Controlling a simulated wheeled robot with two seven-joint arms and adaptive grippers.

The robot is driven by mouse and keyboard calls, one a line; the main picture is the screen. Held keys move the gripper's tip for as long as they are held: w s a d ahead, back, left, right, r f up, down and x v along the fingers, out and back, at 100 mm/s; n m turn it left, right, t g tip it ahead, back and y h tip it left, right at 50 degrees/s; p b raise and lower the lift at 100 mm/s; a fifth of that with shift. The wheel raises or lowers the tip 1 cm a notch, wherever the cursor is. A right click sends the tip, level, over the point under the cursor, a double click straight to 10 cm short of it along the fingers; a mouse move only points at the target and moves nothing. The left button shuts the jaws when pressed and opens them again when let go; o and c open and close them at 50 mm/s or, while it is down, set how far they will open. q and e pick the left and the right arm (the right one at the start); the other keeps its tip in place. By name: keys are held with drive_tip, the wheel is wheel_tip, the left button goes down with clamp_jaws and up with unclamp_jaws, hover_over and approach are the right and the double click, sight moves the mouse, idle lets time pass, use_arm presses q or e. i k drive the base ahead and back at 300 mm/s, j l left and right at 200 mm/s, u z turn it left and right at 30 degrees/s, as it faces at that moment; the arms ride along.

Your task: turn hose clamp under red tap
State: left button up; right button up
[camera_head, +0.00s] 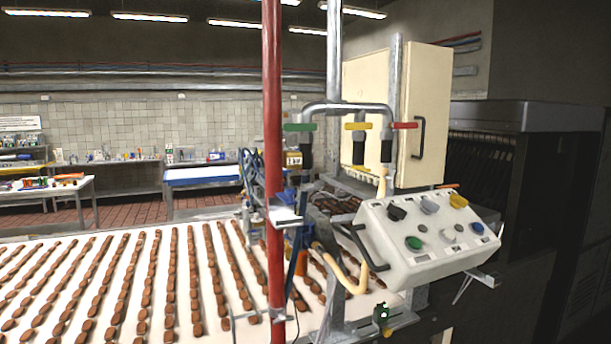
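The red tap (404,125) is a short horizontal handle at the right end of a grey pipe manifold (345,106). A black fitting (386,150) hangs straight down just under it. A pale yellow hose (381,184) shows below that fitting and passes behind the control box. The hose clamp is too small to make out. Neither of my grippers is in view.
A green tap (299,127) and a yellow tap (358,126) share the manifold. A white control box (425,240) with coloured knobs stands below. A red post (273,170) rises in front of the conveyor (20,240), which carries rows of brown biscuits. An open cream cabinet door (425,90) stands behind.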

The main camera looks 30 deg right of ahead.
sight(391, 178)
drive_tip(key=k+l+u, duration=0.1)
drive_tip(key=l+u, duration=0.3)
drive_tip(key=k+l+u, duration=0.1)
drive_tip(key=l+u, duration=0.25)
drive_tip(key=k+l+u, duration=0.2)
drive_tip(key=l+u, duration=0.2)
drive_tip(key=k+l+u, duration=0.2)
drive_tip(key=u, duration=0.2)
drive_tip(key=k+l+u, duration=0.25)
drive_tip(key=u, duration=0.15)
